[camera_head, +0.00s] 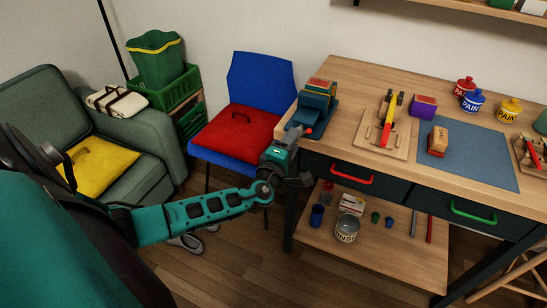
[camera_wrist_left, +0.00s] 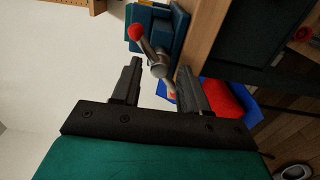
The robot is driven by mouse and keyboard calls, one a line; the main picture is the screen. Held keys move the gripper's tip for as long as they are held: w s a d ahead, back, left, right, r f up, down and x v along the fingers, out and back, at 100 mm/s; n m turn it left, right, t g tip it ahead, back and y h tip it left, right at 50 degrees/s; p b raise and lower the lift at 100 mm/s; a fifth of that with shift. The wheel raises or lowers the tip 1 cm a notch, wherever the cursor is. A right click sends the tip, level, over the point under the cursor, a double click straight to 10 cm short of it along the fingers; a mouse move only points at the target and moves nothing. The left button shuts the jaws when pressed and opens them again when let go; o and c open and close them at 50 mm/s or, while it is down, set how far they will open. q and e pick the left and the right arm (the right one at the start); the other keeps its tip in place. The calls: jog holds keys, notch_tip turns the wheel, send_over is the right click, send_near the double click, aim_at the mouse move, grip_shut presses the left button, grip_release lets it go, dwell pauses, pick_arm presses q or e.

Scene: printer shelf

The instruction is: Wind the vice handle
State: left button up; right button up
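The teal-blue vice (camera_head: 318,110) stands at the left end of the workbench with a red and wooden block at its top. Its grey handle bar (camera_wrist_left: 150,52) with a red ball end (camera_wrist_left: 136,32) shows in the left wrist view. My left gripper (camera_wrist_left: 160,68) is open in front of the vice, one finger on each side of the handle's middle. No finger clearly touches the handle. In the head view the wrist of my left arm (camera_head: 281,152) is at the bench's left edge, hiding part of the handle. My right gripper is not in view.
The workbench (camera_head: 340,80) carries a wooden board with a red and yellow tool (camera_head: 389,120), a blue mat (camera_head: 480,155) and paint pots. A blue chair with a red cushion (camera_head: 237,133) stands left of the vice, close to my left arm. A lower shelf (camera_head: 375,245) holds cans.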

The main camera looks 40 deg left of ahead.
pick_arm(q)
jog(key=v, duration=1.2)
jog(key=shift+s, duration=0.2)
dwell(0.5)
jog(key=shift+s+d, duration=0.1)
jog(key=shift+d, duration=0.05)
jog(key=v, duration=1.2)
jog(key=shift+s+d, duration=0.2)
jog(key=shift+s, duration=0.1)
